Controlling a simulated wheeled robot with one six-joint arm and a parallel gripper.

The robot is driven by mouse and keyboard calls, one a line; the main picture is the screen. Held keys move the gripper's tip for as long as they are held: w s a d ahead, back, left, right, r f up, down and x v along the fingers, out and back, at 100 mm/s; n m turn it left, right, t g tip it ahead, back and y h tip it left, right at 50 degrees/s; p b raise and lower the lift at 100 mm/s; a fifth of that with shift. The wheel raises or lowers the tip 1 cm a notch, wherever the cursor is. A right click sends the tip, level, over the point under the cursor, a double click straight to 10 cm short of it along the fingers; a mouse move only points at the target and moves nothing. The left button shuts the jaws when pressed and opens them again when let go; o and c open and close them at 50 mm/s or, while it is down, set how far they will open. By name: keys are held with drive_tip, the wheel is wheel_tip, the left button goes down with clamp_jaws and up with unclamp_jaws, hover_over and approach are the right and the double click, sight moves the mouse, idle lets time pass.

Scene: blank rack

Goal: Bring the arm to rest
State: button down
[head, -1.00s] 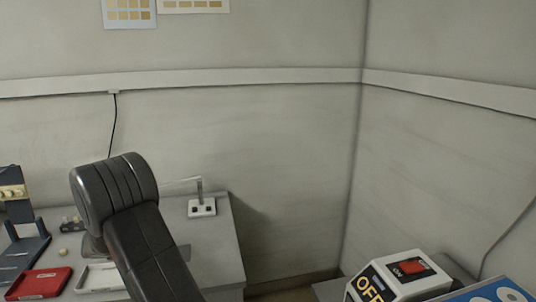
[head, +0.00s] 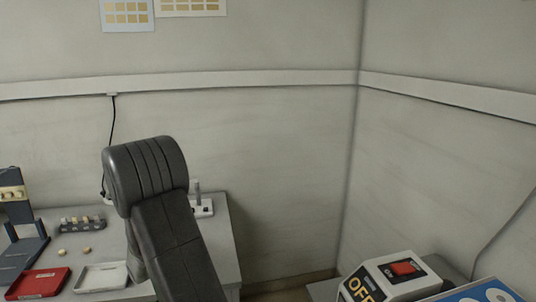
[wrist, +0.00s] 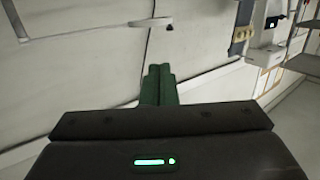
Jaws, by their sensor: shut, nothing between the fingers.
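My gripper (wrist: 158,72) shows in the wrist view as two dark green fingers close together, shut with nothing between them. It points toward a pale wall and touches nothing that I can see. In the head view my black arm is raised in front of the bench, and the gripper itself does not show there.
The grey bench (head: 222,245) carries a red tray (head: 38,284), a white tray (head: 101,278), a small rack (head: 82,225), two loose pale pieces and a dark blue stand (head: 22,238). An ON/OFF box (head: 403,270) stands at the right.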

drive_tip(key=shift+d, duration=0.35)
drive_tip(key=shift+s+f+g+b, duration=0.2)
drive_tip(key=shift+g+b, duration=0.1)
drive_tip(key=shift+b, duration=0.1)
